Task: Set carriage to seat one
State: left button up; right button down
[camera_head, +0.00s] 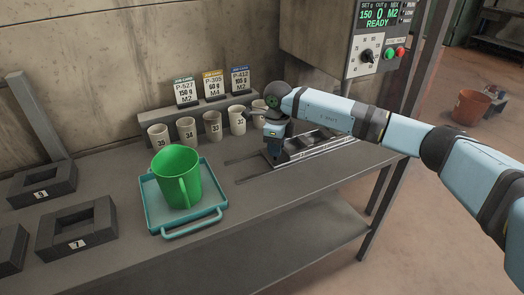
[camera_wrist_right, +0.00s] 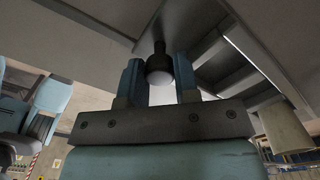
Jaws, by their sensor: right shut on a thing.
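The metal carriage track (camera_head: 325,148) runs across the right part of the bench, and a dark slot continues to its left. My right gripper (camera_head: 275,150) reaches down over the left end of the track. In the right wrist view its two blue fingers (camera_wrist_right: 160,85) stand either side of a dark round knob (camera_wrist_right: 158,66) and are shut on it. The knob hangs from a dark plate in that view. The carriage body is mostly hidden by the gripper in the head view, and I cannot read any seat marks. My left gripper is not in view.
A green mug (camera_head: 176,178) stands on a teal tray (camera_head: 150,205). Several numbered cups (camera_head: 187,131) line the back before label cards (camera_head: 212,84). Dark numbered blocks (camera_head: 77,230) sit at left. The control box (camera_head: 378,40) reads 150, 0, M2, READY.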

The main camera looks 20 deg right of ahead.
jog(key=c, duration=0.8)
grip_release()
jog(key=shift+c, duration=0.2)
notch_tip(320, 180, up, 14)
jog(key=shift+p, duration=0.4)
jog(key=shift+f, duration=0.15)
